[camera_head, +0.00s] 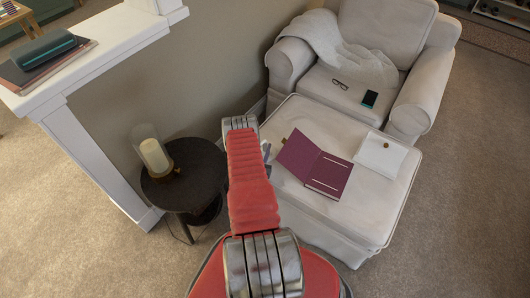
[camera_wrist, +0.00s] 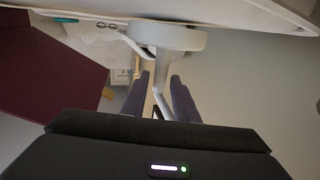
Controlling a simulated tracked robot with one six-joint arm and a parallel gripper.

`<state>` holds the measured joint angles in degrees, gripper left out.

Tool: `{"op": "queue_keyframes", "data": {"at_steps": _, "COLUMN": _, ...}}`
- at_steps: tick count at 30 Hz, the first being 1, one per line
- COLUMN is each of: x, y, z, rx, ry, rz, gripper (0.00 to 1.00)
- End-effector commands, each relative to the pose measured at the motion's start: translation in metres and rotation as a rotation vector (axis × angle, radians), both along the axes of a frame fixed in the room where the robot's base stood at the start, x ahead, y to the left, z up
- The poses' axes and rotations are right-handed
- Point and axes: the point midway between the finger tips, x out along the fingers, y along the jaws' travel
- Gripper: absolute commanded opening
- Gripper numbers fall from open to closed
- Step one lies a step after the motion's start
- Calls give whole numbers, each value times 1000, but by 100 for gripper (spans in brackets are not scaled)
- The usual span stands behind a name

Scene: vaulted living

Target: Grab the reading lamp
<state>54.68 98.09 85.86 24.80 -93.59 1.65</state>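In the wrist view, a pale object with a round disc and a thin bent stem, apparently the reading lamp (camera_wrist: 166,38), is straight ahead of my gripper (camera_wrist: 160,84). The two dark bluish fingers stand apart, one on each side of the stem. I see gaps beside the stem, so the gripper looks open and not closed on it. The stem's lower end is hidden by the gripper body. In the head view my red arm covers the lamp; only a bit of the gripper (camera_head: 266,151) shows beside the ottoman.
A dark round side table (camera_head: 190,188) bears a glowing candle-like light (camera_head: 154,156). The ottoman (camera_head: 330,222) holds an open purple folder (camera_head: 310,166) and a white envelope (camera_head: 380,156). Behind it, an armchair (camera_head: 393,28) carries glasses (camera_head: 341,84) and a phone (camera_head: 370,99). Carpet is clear at right.

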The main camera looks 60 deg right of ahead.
Motion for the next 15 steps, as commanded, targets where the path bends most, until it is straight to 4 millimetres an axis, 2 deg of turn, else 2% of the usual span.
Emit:
{"op": "queue_keyframes", "data": {"at_steps": 2, "x": 0, "y": 0, "z": 0, "rx": 0, "ry": 0, "rz": 0, "gripper": 21}}
{"op": "queue_keyframes", "data": {"at_steps": 11, "x": 0, "y": 0, "z": 0, "rx": 0, "ry": 0, "rz": 0, "gripper": 0}}
{"op": "queue_keyframes", "data": {"at_steps": 15, "x": 0, "y": 0, "z": 0, "rx": 0, "ry": 0, "rz": 0, "gripper": 0}}
